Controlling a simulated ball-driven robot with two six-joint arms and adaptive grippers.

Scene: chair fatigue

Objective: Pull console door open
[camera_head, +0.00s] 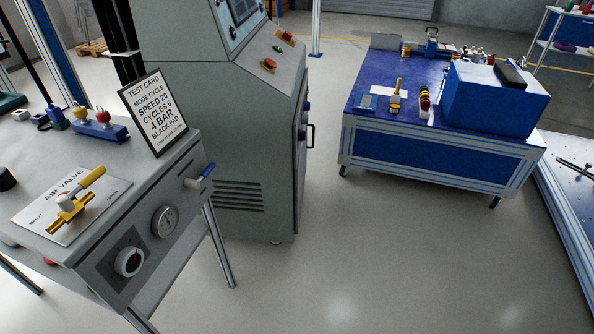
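The grey console (240,130) stands at the centre-left, with a sloped control panel, red buttons and vent slots on its near side. Its right-hand face (300,165) is seen at a steep slant and looks like the door side; it appears closed flush with the cabinet. A black handle (312,135) sticks out from that face. The hinge side is too oblique to tell. Neither of my grippers is in view.
A blue-topped table (372,119) stands right of the console. Open floor (370,250) lies between and in front.

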